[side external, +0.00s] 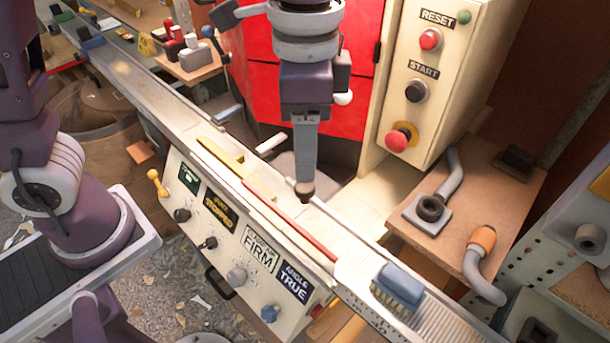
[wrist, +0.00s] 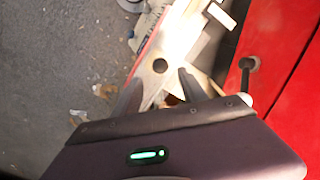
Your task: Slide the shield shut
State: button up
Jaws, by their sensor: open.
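A large red panel (side external: 340,95) stands behind the rail; I cannot tell for certain whether it is the shield or how far shut it is. Red panelling (wrist: 285,70) fills the right of the wrist view, with a dark, round-ended handle (wrist: 247,64) in front of it. My gripper (side external: 305,192) points down over the pale rail, in front of the red panel, and is seen edge-on there. In the wrist view my gripper (wrist: 160,88) has its fingers apart with nothing between them. The handle is to the right of the fingers and apart from them.
A cream box with RESET and START buttons (side external: 415,90) stands right of the red panel. A long metal rail (side external: 170,105) crosses diagonally, with a blue brush (side external: 398,285) at its near end. A labelled control panel (side external: 235,225) fronts it. A wooden shelf (side external: 505,195) holds pipe-like parts.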

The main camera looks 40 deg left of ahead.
aim_at(305, 186)
notch_tip(305, 186, down, 7)
jog(key=shift+r, duration=0.1)
grip_shut()
dwell(1.5)
